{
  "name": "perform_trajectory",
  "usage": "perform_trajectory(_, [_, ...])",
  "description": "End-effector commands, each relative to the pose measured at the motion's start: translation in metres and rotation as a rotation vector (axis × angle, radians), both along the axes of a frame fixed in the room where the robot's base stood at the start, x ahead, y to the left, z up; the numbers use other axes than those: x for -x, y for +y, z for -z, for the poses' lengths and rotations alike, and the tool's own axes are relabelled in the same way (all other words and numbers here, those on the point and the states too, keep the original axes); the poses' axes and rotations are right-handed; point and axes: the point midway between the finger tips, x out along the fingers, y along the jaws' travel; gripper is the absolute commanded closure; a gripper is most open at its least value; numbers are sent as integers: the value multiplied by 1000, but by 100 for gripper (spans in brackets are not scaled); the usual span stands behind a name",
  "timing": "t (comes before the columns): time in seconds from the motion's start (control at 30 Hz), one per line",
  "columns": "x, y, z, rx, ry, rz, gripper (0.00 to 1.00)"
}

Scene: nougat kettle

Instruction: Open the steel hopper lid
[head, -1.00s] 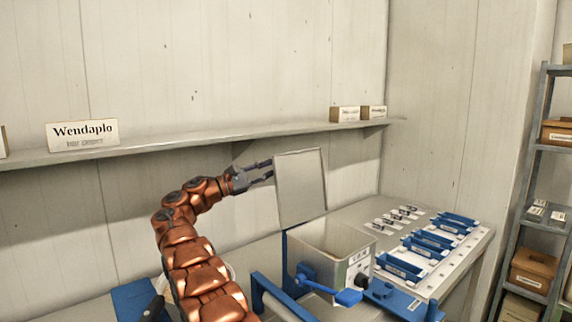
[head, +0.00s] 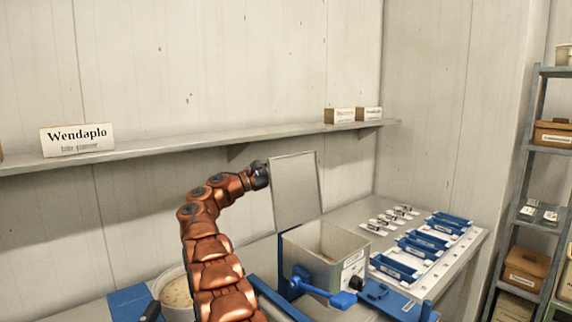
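The steel hopper lid (head: 296,188) is a flat grey panel with a thin frame. It stands upright, leaning slightly back, above the left rear side of the steel hopper (head: 350,250). The hopper's top is uncovered and I see into its inside. My gripper (head: 262,175) is at the lid's upper left edge, very close to it. Its fingers are not clearly visible, so I cannot tell whether they are open or whether they touch the lid.
A blue lever (head: 342,299) sticks out at the hopper's front. Blue trays (head: 394,267) and small labelled pieces lie on the bench to the right. A pot (head: 178,290) with pale contents stands left of my arm. A wall shelf (head: 180,145) runs behind my arm.

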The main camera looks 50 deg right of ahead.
Motion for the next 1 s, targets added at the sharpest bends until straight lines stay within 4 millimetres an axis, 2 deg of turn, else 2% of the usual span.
perform_trajectory(0.23, [0,-1,0,0,0,0,78])
perform_trajectory(0.43, [0,-1,0,0,-1,0,99])
perform_trajectory(0.47, [0,-1,0,0,-1,0,100])
perform_trajectory(1.0, [2,-2,0,0,-3,1,100])
